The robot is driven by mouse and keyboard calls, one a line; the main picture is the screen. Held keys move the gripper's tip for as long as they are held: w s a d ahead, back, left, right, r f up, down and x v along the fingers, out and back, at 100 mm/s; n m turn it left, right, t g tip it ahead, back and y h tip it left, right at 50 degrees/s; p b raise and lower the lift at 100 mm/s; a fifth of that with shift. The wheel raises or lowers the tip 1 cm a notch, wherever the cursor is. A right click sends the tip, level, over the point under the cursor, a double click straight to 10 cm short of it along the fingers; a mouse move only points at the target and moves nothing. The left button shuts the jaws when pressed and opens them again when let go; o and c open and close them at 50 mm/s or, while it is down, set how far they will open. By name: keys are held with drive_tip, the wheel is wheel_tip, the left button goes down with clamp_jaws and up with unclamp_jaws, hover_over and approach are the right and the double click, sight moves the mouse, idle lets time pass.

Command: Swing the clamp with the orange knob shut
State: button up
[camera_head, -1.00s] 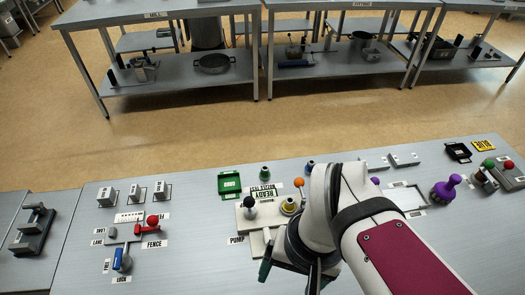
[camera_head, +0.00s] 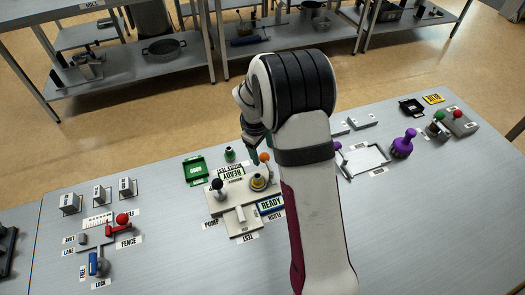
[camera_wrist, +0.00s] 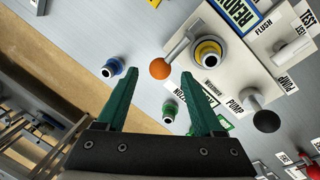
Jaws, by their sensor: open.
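The orange knob (camera_wrist: 160,69) sits on the end of a short grey clamp arm (camera_wrist: 179,47). The arm reaches out beside the yellow-ringed fitting (camera_wrist: 208,50) on a pale plate. In the head view the orange knob (camera_head: 264,157) shows just right of my gripper's fingers. My gripper (camera_wrist: 159,76) is open, with two green fingers and nothing held. In the wrist view the knob appears between the fingertips; whether it lies at their depth I cannot tell. In the head view my gripper (camera_head: 254,153) is over the plate's far edge, partly hidden by my wrist.
A black-knobbed pump lever (camera_wrist: 266,121) stands on the same plate. A blue fitting (camera_wrist: 113,67) and a green fitting (camera_wrist: 170,109) stand near the fingers. A green tray (camera_head: 195,171) is left; a purple knob (camera_head: 403,144) is right.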

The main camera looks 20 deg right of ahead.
sight(264, 158)
drive_tip(key=shift+w+d+f, duration=0.1)
drive_tip(key=shift+f, duration=0.55)
drive_tip(key=shift+w+d+f, duration=0.1)
drive_tip(key=shift+f, duration=0.5)
drive_tip(key=shift+c, duration=0.3)
clamp_jaws()
